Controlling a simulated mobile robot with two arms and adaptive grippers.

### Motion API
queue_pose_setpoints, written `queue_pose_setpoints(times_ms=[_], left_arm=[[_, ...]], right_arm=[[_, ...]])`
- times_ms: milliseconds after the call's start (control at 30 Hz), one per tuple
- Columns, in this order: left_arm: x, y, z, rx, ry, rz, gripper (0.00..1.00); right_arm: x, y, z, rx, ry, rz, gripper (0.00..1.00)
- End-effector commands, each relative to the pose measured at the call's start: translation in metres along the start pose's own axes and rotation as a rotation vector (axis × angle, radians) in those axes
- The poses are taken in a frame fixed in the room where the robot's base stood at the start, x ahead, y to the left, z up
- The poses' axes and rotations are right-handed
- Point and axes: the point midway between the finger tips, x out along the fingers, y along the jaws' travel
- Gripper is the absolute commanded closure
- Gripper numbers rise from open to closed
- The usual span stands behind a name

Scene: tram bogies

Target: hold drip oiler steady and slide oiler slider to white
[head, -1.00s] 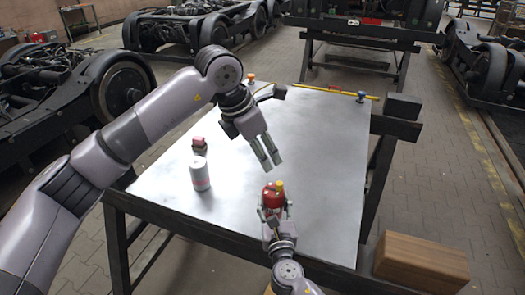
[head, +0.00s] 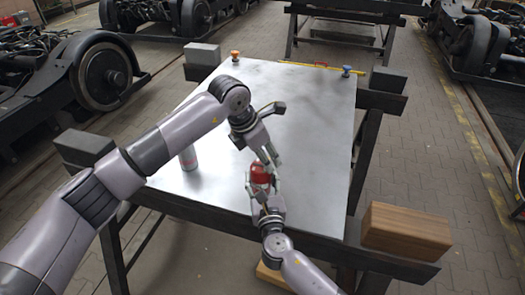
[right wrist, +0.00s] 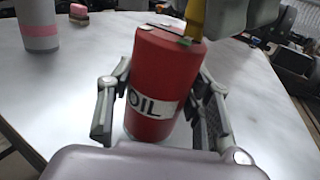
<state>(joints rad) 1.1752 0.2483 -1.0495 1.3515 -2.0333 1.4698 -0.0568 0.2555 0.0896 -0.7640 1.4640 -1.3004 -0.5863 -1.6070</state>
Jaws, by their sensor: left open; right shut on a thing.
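The drip oiler is a red cylinder (head: 261,176) near the front edge of the metal table. In the right wrist view the oiler (right wrist: 165,70) bears a white OIL label and leans a little. My right gripper (head: 264,186) is shut around its body. A yellow part (right wrist: 195,18) stands on its top, beside a small green mark (right wrist: 185,41); I cannot tell which piece is the slider. My left gripper (head: 267,160) is open, its fingers right at the oiler's top beside the yellow part. In the head view it hides most of that top.
An orange knob (head: 235,55), a blue knob (head: 347,71) and a yellow rod (head: 308,66) are at the far edge. The table's right half is clear.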

Motion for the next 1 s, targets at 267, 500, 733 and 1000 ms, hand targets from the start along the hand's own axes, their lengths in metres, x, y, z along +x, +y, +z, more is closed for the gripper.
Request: queue_pose_setpoints(times_ms=[267, 500, 733, 1000], left_arm=[[0.0001, -0.0001, -0.0001, 0.000, 0.000, 0.000, 0.66], [-0.0001, 0.0000, -0.0001, 0.000, 0.000, 0.000, 0.82], [-0.0002, 0.0001, -0.0001, 0.000, 0.000, 0.000, 0.97], [-0.0004, 0.0002, 0.0000, 0.000, 0.000, 0.000, 1.00]], right_arm=[[0.0000, -0.0002, -0.0004, 0.000, 0.001, 0.000, 0.85], [0.0000, -0.0001, -0.0004, 0.000, 0.001, 0.000, 0.85], [-0.0001, -0.0001, -0.0004, 0.000, 0.001, 0.000, 0.85], [-0.0001, -0.0002, -0.0004, 0.000, 0.001, 0.000, 0.85]])
